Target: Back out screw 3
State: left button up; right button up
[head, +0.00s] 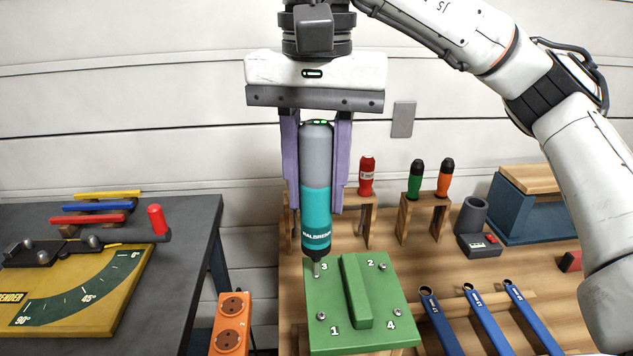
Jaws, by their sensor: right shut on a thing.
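My right gripper (318,207) points down and is shut on a teal and grey electric screwdriver (317,203), one lilac finger on each side of it. The screwdriver is upright, with its bit (316,268) down at the corner marked 3 of a green plate (352,343). The bit hides screw 3, and I cannot tell whether it touches it. Screw 1 (321,316), screw 2 (382,267) and screw 4 (398,313) show at the other corners. A raised green bar crosses the plate's middle. My left gripper is not in view.
Red (366,176), green (415,180) and orange (445,178) handled tools stand in wooden racks behind. Several blue wrenches (484,317) lie right of the plate. An orange socket block (232,322) is at left, beside a dark table (190,250) with a yellow bending tool (90,318).

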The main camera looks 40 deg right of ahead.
aim_at(316, 122)
dwell(0.3)
jog(key=shift+s+f, duration=0.1)
jog(key=shift+f, duration=0.1)
dwell(0.3)
jog(key=shift+a+r+p, duration=0.1)
jog(key=shift+r+p, duration=0.05)
jog(key=shift+p, duration=0.55)
dwell(0.5)
jog(key=shift+r, duration=0.1)
notch_tip(316, 122, up, 3)
jog(key=p, duration=0.3)
jog(key=shift+f, duration=0.2)
jog(key=shift+r+p, duration=0.85)
jog(key=shift+r, duration=0.45)
jog(key=shift+w+r, duration=0.2)
jog(key=shift+r, duration=0.8)
